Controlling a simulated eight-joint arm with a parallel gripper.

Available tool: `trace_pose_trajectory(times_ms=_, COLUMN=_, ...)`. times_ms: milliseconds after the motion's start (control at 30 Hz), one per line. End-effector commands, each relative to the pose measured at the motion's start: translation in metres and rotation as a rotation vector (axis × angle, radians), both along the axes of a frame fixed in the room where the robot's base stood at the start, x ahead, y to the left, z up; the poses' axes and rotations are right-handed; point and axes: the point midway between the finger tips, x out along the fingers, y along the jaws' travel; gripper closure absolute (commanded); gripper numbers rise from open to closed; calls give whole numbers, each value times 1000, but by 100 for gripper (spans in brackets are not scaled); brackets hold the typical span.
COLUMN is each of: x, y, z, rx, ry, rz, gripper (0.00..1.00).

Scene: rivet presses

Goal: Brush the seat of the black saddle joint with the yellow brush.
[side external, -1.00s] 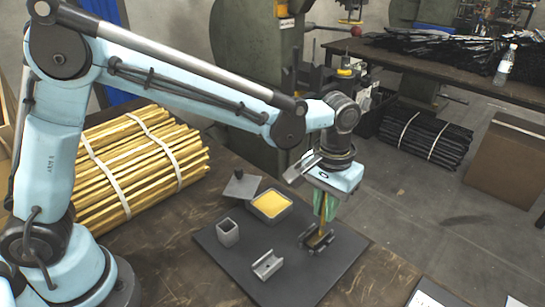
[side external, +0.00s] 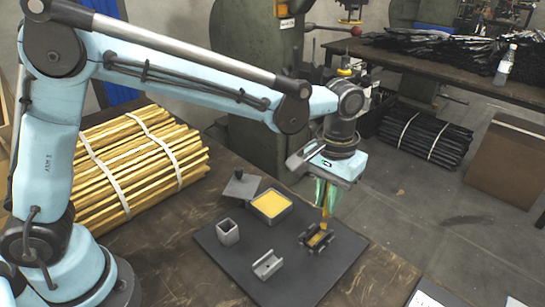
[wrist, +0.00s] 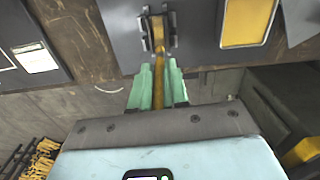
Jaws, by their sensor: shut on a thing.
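The black saddle joint (side external: 307,240) sits on the right part of the dark mat; it also shows at the top of the wrist view (wrist: 172,22). Yellow shows inside its seat. My gripper (side external: 322,193) is over it, its green fingers shut on the yellow brush (side external: 326,208). The brush points down toward the seat; in the wrist view the brush (wrist: 159,70) runs from between the fingers (wrist: 159,88) to the joint. I cannot tell whether its tip touches the seat.
On the mat (side external: 300,283) stand a grey box with yellow contents (side external: 271,204), a grey square tube (side external: 228,232) and a grey saddle-shaped piece (side external: 267,265). A grey lid-like piece (side external: 241,187) lies at the back. A yellow rod bundle (side external: 140,165) lies left.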

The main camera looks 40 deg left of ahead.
Motion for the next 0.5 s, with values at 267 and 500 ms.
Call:
trace_pose_trajectory(times_ms=267, x=0, y=0, z=24, rx=0, ry=0, rz=-1, gripper=100)
trace_pose_trajectory(times_ms=500, x=0, y=0, z=46, rx=0, ry=0, rz=-1, gripper=100)
